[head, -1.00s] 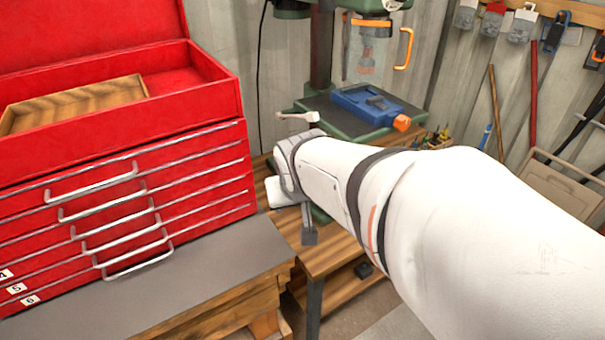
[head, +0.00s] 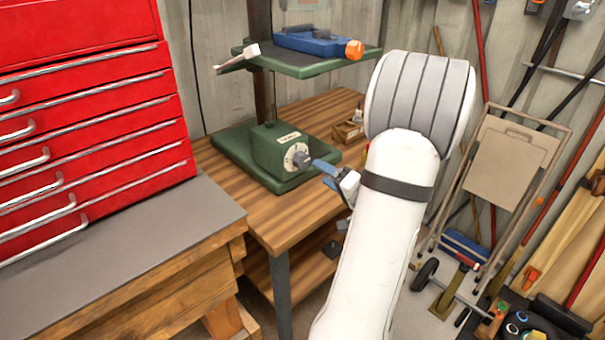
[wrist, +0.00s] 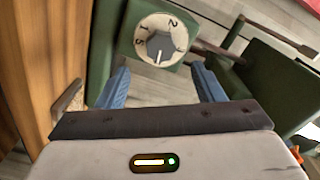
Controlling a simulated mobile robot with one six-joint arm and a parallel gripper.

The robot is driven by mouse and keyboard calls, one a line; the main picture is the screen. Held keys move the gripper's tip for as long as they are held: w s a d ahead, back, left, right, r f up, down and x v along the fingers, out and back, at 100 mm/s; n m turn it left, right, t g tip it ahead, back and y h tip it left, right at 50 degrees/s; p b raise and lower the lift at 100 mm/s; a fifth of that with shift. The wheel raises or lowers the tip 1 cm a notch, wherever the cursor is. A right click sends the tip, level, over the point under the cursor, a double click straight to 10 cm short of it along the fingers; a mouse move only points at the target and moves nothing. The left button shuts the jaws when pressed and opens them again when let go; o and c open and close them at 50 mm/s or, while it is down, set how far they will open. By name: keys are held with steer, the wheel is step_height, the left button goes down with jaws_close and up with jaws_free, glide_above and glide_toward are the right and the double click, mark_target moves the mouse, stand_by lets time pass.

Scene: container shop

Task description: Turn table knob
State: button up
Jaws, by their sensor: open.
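The dark grey knob (head: 303,159) sits on a white dial on the front of the green box at the drill press's base. In the wrist view the same knob (wrist: 158,45) shows with marks such as 1, 2 and S around it, its pointer aimed down in the picture. My gripper (head: 322,172) is in front of the dial at its right. In the wrist view my gripper (wrist: 162,72) has its blue fingers spread, with the dial beyond and between them. The fingers look apart from the knob.
A blue vise (head: 312,42) lies on the green drill press table (head: 290,67) above, with a pale-handled lever (head: 240,57) at its left. The wooden bench (head: 295,215) carries the press. A red tool chest (head: 85,120) stands left; a folded cart (head: 512,150) stands right.

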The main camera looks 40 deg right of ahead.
mark_target(304, 162)
steer(key=w, duration=0.7)
steer(key=shift+w+a, duration=0.2)
steer(key=shift+a, duration=0.1)
steer(key=shift+c, duration=0.4)
